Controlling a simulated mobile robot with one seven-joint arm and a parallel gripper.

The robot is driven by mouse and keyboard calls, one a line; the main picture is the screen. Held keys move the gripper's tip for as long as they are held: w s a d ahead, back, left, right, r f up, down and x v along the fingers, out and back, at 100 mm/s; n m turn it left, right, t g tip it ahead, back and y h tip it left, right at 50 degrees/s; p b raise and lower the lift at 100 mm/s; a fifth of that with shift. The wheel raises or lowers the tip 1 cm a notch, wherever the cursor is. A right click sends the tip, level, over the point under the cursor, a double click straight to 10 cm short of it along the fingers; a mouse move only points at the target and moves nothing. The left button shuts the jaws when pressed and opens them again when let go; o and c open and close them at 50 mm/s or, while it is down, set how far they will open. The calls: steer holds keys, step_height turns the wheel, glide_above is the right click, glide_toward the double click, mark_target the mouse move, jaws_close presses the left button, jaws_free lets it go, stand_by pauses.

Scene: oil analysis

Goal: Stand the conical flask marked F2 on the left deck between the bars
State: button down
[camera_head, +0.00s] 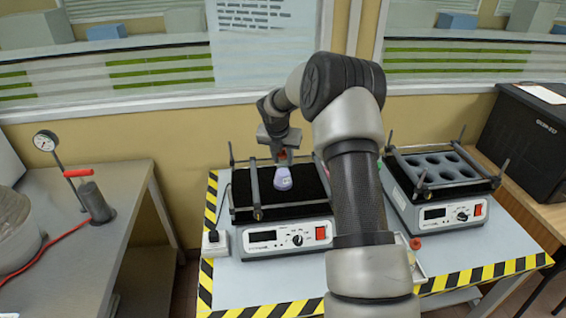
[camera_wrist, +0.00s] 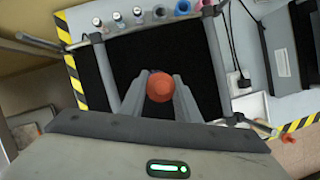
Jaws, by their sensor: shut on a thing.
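The conical flask (camera_head: 283,179) has a pale violet body with a light label; the marking is too small to read. Its orange-red stopper (camera_wrist: 160,88) sits between the fingers in the wrist view. My gripper (camera_head: 283,158) is shut on the flask near its top and points down. The flask looks upright over the black left deck (camera_head: 240,207), between the left bar (camera_head: 255,188) and the right bar (camera_head: 321,177). I cannot tell whether its base touches the deck. The deck (camera_wrist: 130,58) and a bar (camera_wrist: 215,60) also show in the wrist view.
The right shaker (camera_head: 440,168) carries a holed tray. My arm hides part of the bench between the shakers. Several small vials (camera_wrist: 137,14) and a pink-topped container (camera_wrist: 207,6) stand beyond the deck. A gauge and pump (camera_head: 95,203) stand on the left table.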

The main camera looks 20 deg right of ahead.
steer(key=shift+f, duration=0.8)
steer(key=shift+f, duration=0.1)
steer(key=c, duration=1.3)
jaws_free()
steer(key=shift+c, duration=0.2)
